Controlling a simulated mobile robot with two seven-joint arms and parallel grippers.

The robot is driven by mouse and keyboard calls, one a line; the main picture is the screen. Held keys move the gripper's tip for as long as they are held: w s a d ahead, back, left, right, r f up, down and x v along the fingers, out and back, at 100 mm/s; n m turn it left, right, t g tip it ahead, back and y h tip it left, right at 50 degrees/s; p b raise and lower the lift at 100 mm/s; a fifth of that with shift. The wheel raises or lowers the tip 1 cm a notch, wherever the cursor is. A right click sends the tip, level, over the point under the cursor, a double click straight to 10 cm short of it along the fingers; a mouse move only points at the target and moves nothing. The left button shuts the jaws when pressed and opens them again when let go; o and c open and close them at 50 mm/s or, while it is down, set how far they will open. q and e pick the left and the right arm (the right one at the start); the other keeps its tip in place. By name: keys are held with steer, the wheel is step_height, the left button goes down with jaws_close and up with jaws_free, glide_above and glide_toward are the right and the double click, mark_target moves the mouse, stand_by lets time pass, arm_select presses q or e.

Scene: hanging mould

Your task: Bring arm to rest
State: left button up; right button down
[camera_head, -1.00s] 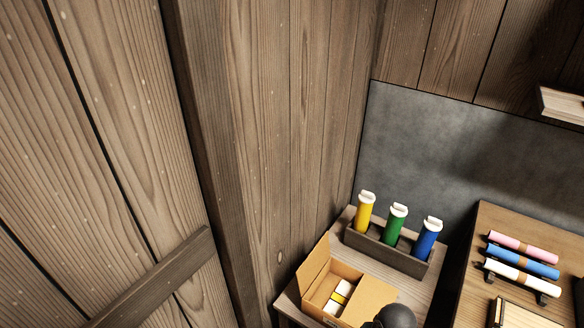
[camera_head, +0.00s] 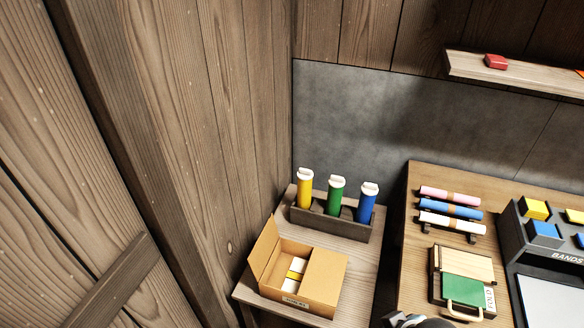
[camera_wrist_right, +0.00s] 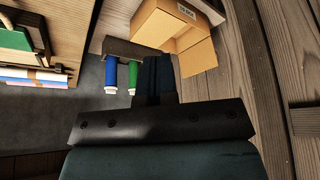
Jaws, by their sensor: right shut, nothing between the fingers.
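My right gripper (camera_wrist_right: 157,62) shows in the right wrist view, its two dark fingers shut together with nothing between them. In that view the fingers point toward the rack with the coloured tubes and the cardboard box, and overlap the rack's edge in the picture. I cannot tell how far apart they are. In the head view a dark rounded piece at the bottom edge looks like part of my own arm. My left gripper is in neither view.
On a side table stand an open cardboard box (camera_head: 322,277) and a rack (camera_head: 330,222) with yellow, green and blue tubes. On the desk to the right are rolls (camera_head: 450,208), a green folder (camera_head: 468,290) and a bands tray (camera_head: 520,235). A shelf (camera_head: 540,76) hangs above.

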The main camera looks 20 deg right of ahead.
steer(key=w+a+f+t+y+p, duration=0.2)
steer(key=a+f+t, duration=0.3)
steer(key=f, duration=0.3)
steer(key=shift+w+a+f+n+t+y, duration=0.25)
steer(key=shift+w+n+t, duration=0.2)
steer(key=shift+w, duration=0.4)
steer(key=c, duration=1.8)
jaws_free()
steer(key=shift+c, duration=0.2)
